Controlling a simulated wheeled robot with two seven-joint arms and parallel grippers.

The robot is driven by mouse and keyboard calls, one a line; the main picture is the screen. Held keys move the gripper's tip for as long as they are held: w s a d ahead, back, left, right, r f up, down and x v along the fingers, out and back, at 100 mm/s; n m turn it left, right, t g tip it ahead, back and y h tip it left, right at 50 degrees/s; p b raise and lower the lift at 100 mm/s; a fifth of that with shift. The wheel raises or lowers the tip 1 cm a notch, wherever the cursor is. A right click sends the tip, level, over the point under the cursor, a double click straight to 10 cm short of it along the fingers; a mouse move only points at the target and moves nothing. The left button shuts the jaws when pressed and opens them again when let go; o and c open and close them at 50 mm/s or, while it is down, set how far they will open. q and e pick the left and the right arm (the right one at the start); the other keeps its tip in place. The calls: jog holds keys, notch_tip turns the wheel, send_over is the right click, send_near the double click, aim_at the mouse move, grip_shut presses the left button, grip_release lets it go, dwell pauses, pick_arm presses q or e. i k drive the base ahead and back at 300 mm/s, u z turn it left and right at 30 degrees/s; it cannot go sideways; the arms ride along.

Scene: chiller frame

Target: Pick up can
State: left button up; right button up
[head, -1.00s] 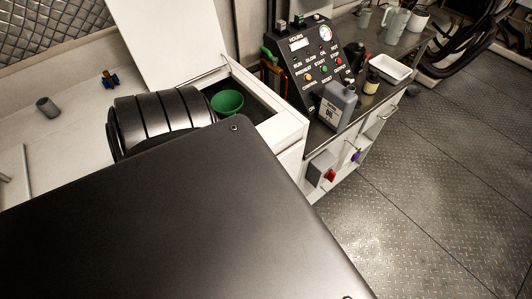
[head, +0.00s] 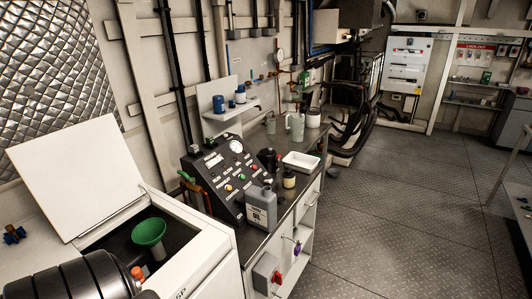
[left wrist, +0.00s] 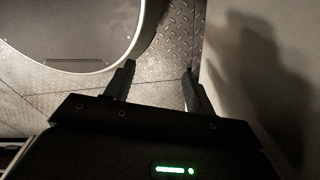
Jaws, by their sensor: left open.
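A grey oil can (head: 261,208) with a label stands upright on the dark counter (head: 262,240), in front of the sloped control panel in the head view. Its cap end is at the top. My left gripper (left wrist: 158,82) shows in the left wrist view, open and empty, with bare floor between its fingers. The can does not show in that view. Neither gripper shows in the head view.
A green funnel (head: 149,232) sits in the open white chest (head: 190,262) left of the can. The control panel (head: 222,180) stands behind it. Open floor (head: 400,230) lies at right.

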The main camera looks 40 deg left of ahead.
aim_at(260, 204)
jog(key=u, duration=1)
jog(key=k, duration=0.15)
jog(key=u, duration=0.4)
